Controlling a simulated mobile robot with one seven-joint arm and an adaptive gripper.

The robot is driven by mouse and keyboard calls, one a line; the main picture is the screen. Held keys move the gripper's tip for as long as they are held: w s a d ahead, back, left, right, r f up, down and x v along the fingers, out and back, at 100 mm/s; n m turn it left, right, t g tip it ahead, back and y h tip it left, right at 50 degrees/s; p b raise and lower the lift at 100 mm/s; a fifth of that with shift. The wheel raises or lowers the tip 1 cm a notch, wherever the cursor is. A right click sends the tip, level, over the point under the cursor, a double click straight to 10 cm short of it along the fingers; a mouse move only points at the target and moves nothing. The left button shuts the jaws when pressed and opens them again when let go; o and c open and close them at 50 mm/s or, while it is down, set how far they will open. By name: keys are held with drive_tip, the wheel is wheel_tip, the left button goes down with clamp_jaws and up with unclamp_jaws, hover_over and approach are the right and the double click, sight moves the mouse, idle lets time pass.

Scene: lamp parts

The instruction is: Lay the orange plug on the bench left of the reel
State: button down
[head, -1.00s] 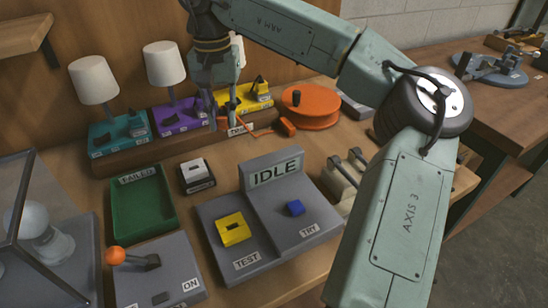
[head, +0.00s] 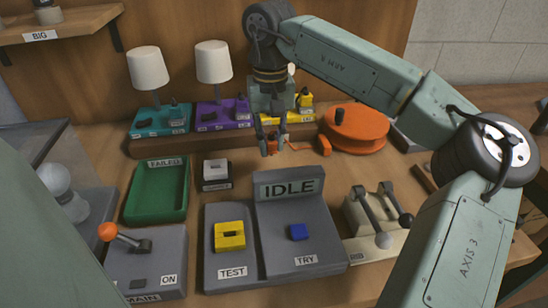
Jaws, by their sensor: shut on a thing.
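My gripper (head: 270,150) is over the middle of the bench, left of the orange reel (head: 360,130). It is shut on the small orange plug (head: 272,143), which is partly hidden between the fingers. A thin orange cord runs from the plug toward a small orange block (head: 323,145) at the reel's left side. The plug looks close to the bench (head: 255,170), but I cannot tell whether it touches it.
Teal (head: 160,120), purple (head: 222,112) and yellow (head: 298,112) lamp bases stand on a rear ledge. The green FAILED tray (head: 127,205), a small grey-white box (head: 216,172) and the grey IDLE test station (head: 290,215) lie nearer. A two-lever unit (head: 362,222) stands right.

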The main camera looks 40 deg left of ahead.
sight(271, 148)
drive_tip(key=shift+f, duration=2.5)
drive_tip(key=c, duration=1.5)
unclamp_jaws()
drive_tip(key=shift+o, duration=0.2)
drive_tip(key=shift+p, duration=0.3)
wheel_tip(271, 148, up, 12)
drive_tip(key=shift+r+b, duration=0.15)
drive_tip(key=shift+b, duration=0.3)
